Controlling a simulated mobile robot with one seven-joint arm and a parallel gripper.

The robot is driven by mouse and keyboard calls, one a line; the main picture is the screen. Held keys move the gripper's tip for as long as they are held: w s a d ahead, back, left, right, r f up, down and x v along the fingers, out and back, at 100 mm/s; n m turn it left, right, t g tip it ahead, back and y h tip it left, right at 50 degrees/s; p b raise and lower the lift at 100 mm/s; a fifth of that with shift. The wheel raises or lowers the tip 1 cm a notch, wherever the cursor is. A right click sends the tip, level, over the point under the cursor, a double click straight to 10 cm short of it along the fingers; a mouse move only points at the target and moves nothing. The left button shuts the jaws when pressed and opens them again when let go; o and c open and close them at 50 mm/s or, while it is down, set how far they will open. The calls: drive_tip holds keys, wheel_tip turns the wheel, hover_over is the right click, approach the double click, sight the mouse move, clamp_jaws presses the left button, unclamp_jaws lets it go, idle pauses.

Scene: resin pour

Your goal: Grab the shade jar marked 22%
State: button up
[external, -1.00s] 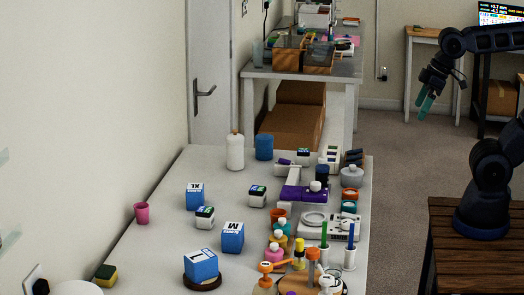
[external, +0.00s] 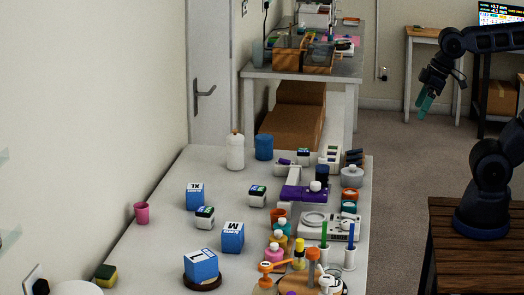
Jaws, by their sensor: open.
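My gripper (external: 425,105), with teal fingers, hangs in the air at the upper right. It is open and empty, to the right of the long white table and apart from everything on it. I cannot read a 22% mark on anything, so I cannot tell which thing is the shade jar.
The white table (external: 160,240) also holds blue blocks marked XL (external: 195,196), M (external: 232,238) and L (external: 201,264), plus a white bottle (external: 235,153). Bottles and pens crowd its right side. A wooden table (external: 470,215) stands beneath my arm; open floor lies between.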

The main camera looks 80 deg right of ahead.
drive_tip(key=c, duration=0.4)
drive_tip(key=shift+w+r, duration=0.1)
drive_tip(key=w+a+r+m+g, duration=0.1)
drive_tip(key=w+r+m, duration=0.15)
drive_tip(key=w, duration=0.55)
drive_tip(key=w+a+r+m, duration=0.1)
drive_tip(key=w+r+m, duration=0.15)
drive_tip(key=w, duration=0.55)
drive_tip(key=m+g, duration=0.4)
drive_tip(key=m, duration=1)
hover_over(205, 209)
wheel_tip(205, 209, down, 24)
drive_tip(key=shift+w+a+r, duration=0.1)
drive_tip(key=shift+a+r, duration=0.05)
drive_tip(key=shift+r, duration=0.1)
drive_tip(key=shift+w+f, duration=0.1)
drive_tip(key=shift+f, duration=5.45)
